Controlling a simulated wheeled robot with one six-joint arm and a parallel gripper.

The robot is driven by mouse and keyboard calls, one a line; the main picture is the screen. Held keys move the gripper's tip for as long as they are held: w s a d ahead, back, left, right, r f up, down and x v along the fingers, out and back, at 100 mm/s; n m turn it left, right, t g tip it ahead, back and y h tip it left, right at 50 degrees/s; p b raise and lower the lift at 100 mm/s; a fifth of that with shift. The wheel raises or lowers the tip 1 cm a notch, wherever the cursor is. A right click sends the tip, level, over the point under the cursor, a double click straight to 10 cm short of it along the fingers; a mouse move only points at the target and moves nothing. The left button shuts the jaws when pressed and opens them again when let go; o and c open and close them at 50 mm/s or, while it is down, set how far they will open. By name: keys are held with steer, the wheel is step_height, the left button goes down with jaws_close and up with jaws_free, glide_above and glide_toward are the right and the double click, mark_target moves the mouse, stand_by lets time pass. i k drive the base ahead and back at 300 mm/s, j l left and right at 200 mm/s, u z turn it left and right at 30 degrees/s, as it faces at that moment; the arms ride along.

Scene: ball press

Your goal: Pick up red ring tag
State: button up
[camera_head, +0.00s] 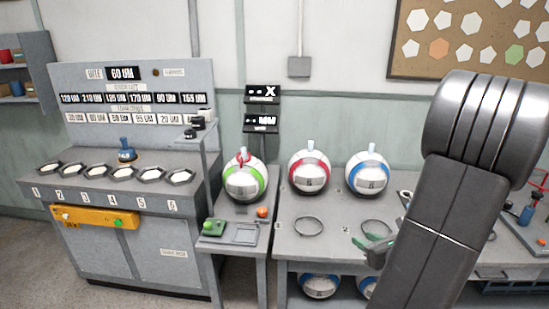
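A small red looped piece (243,159), which may be the red ring tag, sits at the top of the white ball with a green band (246,183) on the narrow middle stand. A white ball with a red band (309,176) stands on the table to its right. My arm fills the right side of the view. My gripper (371,243), with greenish fingertips, shows low at the arm's left edge, over the table front and apart from the red piece. The arm hides much of it, and I cannot tell its opening.
A ball with a blue band (368,175) stands at the table's back. Empty rings (308,226) lie in front. The narrow stand carries a green button (213,227) and an orange knob (262,212). A grey console (130,240) stands left.

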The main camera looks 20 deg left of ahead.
mark_target(241, 160)
steer(key=i+j+z, duration=0.1)
steer(key=j+z, duration=0.35)
steer(key=j, duration=0.7)
steer(key=k+j+z, duration=0.1)
steer(key=j+z, duration=0.35)
steer(key=j, duration=0.75)
steer(key=k+j, duration=0.1)
steer(key=j, duration=1.45)
